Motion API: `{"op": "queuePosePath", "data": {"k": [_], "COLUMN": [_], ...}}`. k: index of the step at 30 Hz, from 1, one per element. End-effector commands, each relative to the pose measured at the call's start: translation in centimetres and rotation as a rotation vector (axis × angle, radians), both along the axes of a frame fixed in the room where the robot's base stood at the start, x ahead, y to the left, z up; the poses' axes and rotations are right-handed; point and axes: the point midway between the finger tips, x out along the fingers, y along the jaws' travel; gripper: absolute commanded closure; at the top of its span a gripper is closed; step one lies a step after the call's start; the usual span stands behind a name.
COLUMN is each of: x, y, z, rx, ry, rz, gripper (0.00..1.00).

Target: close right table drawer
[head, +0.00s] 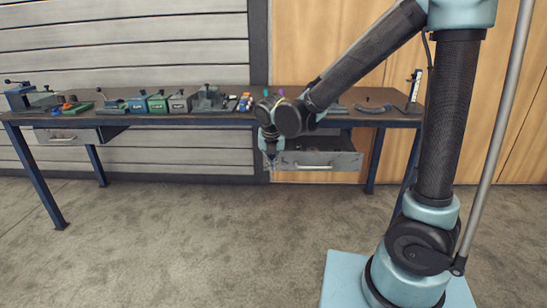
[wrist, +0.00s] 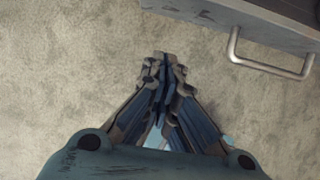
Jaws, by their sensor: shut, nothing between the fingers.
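The right table drawer (head: 340,161) hangs under the right part of the workbench and is pulled out, with its front standing forward of the table edge. Its metal handle (head: 313,167) is on the front face. In the wrist view the drawer front (wrist: 245,15) is at the upper right, with the handle (wrist: 270,65) below it. My gripper (head: 271,163) is shut and empty, pointing down just left of the drawer front. In the wrist view my gripper (wrist: 163,65) is left of the handle and apart from it, over the floor.
The workbench (head: 215,118) carries vises, coloured boxes and small tools along its top. A left drawer (head: 68,136) hangs under its left part. A table leg (head: 377,160) stands right of the right drawer. The carpeted floor in front is clear.

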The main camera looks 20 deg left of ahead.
Motion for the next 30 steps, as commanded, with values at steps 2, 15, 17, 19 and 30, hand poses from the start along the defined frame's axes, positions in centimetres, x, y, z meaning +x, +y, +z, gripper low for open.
{"op": "queuePosePath", "data": {"k": [2, 15, 17, 19, 30], "x": [0.4, 4.1, 4.5, 4.9, 5.2], "y": [0.1, 0.9, 1.0, 1.1, 1.2], "z": [-1.0, -3.3, -3.3, -3.3, -3.3], "rx": [0.000, -0.001, -0.001, -0.001, -0.001], "ry": [0.000, 0.000, 0.000, 0.000, 0.000], "rz": [-0.001, -0.003, -0.003, -0.001, 0.000], "gripper": [1.00, 1.00, 1.00, 1.00, 1.00]}}
